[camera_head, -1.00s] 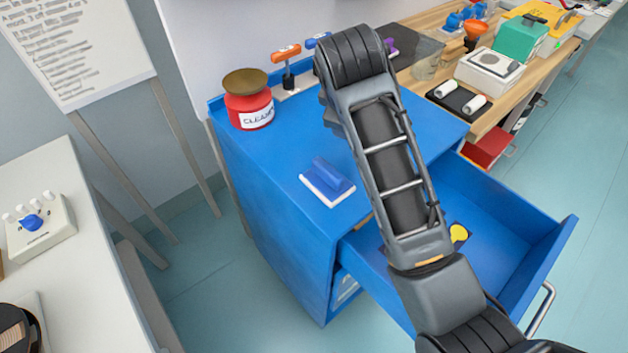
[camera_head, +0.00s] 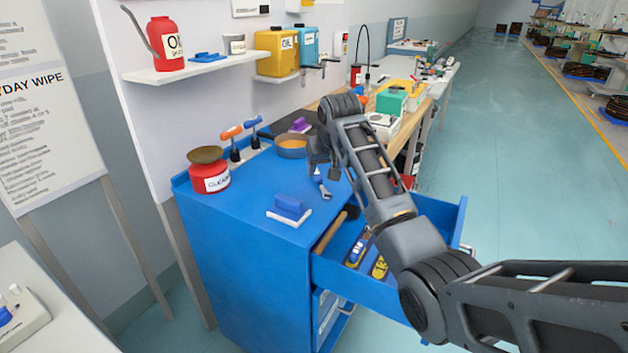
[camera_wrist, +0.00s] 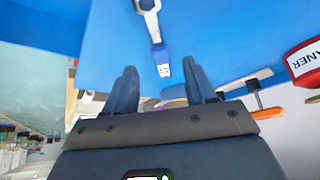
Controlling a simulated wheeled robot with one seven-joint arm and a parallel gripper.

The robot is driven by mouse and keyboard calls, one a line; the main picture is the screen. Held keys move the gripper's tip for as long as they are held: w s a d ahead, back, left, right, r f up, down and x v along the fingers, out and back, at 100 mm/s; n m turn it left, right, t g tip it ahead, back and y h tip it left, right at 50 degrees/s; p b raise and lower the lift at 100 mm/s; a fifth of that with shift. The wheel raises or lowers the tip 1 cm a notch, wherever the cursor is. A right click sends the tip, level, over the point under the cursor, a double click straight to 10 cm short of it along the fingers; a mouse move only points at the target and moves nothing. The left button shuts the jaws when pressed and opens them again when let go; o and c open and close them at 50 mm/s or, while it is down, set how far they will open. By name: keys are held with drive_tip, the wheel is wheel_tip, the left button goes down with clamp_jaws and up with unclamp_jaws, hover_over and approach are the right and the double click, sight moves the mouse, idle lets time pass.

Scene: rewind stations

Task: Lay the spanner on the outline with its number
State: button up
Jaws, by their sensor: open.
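The spanner (camera_head: 322,184) lies on the blue cabinet top, grey with a blue, white-marked end. In the wrist view the spanner (camera_wrist: 150,22) lies beyond my fingertips, its blue end towards me; its number is too small to read. My gripper (camera_head: 322,155) is over the cabinet top near the spanner. In the wrist view my gripper (camera_wrist: 163,84) is open, with nothing between its fingers. The open drawer holds a yellow-marked outline (camera_head: 379,268), apparently 13, and a blue-and-white-marked outline (camera_head: 357,250). My arm hides part of the drawer.
A wooden handle (camera_head: 330,232) lies in the drawer.

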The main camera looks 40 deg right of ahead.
sight(320, 178)
drive_tip(key=shift+x, duration=2.3)
drive_tip(key=shift+c, duration=0.4)
clamp_jaws()
